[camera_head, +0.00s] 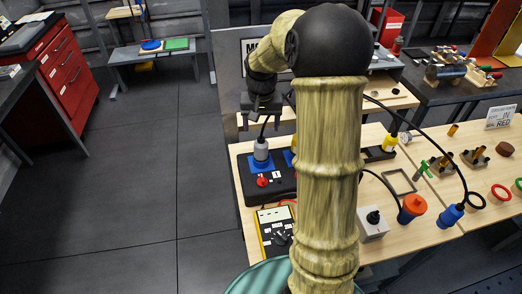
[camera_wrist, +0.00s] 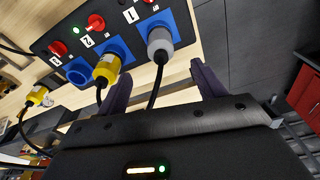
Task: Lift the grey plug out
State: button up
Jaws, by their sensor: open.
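The grey plug (camera_head: 261,149) stands upright in a blue socket (camera_head: 262,163) on a black panel box (camera_head: 253,186). In the wrist view the grey plug (camera_wrist: 159,42) sits in its blue socket (camera_wrist: 167,22), with its black cable running down toward my gripper. My gripper (camera_head: 262,113) is above the plug, pointing down, and does not seem to touch it. In the wrist view my gripper (camera_wrist: 163,86) is open, its dark fingers on either side of the cable, with nothing clamped between them.
A yellow plug (camera_wrist: 107,68) sits in the neighbouring blue socket. Another blue socket (camera_wrist: 77,72) is beside it. Red rotary switches (camera_wrist: 96,22) line the panel. A yellow-edged meter (camera_head: 275,234) lies in front. My arm hides much of the bench middle. Open floor (camera_head: 150,170) lies left.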

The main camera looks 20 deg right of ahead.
aim_at(261, 139)
jog(key=f, duration=0.5)
jog(key=f+p, duration=0.1)
jog(key=f, duration=0.1)
jog(key=shift+w+d+f, duration=0.15)
jog(key=shift+w, duration=0.25)
jog(key=shift+w+d+f+p, duration=0.15)
jog(key=shift+f+p, duration=0.15)
jog(key=shift+f, duration=0.55)
jog(key=shift+w+a+f+p, duration=0.15)
jog(key=shift+f+p, duration=0.1)
jog(key=shift+f, duration=0.6)
jog(key=shift+w+d+f+p, duration=0.15)
jog(key=shift+f+p, duration=0.15)
jog(key=shift+f, duration=0.55)
jog(key=c, duration=1.1)
notch_tip(261, 139, up, 10)
jog(key=shift+r+b, duration=0.1)
jog(key=shift+b, duration=0.8)
jog(key=shift+c, duration=0.2)
